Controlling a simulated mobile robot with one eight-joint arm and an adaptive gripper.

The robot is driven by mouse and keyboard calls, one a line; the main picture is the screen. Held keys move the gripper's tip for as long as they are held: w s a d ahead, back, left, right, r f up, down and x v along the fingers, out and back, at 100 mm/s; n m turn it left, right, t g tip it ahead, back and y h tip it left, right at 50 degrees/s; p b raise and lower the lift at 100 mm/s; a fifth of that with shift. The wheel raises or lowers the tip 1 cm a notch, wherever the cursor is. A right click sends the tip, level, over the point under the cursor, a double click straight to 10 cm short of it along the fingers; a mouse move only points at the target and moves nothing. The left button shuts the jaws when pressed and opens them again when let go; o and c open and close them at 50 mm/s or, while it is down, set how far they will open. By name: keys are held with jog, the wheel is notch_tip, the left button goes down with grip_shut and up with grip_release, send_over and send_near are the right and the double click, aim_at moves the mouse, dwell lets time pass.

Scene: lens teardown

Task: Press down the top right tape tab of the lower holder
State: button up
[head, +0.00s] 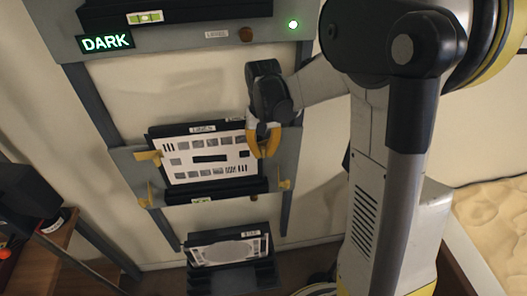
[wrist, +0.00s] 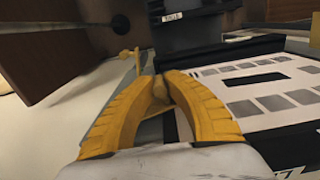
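The lower holder (head: 292,150) is a grey frame across the wall rack, bearing a white chart panel (head: 225,172) with dark patches. Yellow tabs show at its top left (head: 148,156), bottom left (head: 150,196) and bottom right (head: 285,184). The top right tab is hidden behind my gripper (head: 262,155) in the head view. In the wrist view, a yellow piece, seemingly that tab (wrist: 160,92), shows between the fingers of my gripper (wrist: 160,76). The fingers curve toward each other with a narrow gap at the tips. I cannot tell whether they touch the tab.
An upper holder (head: 190,35) with a lit DARK sign (head: 105,42) is above. A dark rack with a pale card (head: 228,252) stands below. A wooden shelf (head: 62,238) with dark items is at the left. Bare wall shows between the holders.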

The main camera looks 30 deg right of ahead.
jog(key=o, duration=0.5)
jog(key=shift+a, duration=0.15)
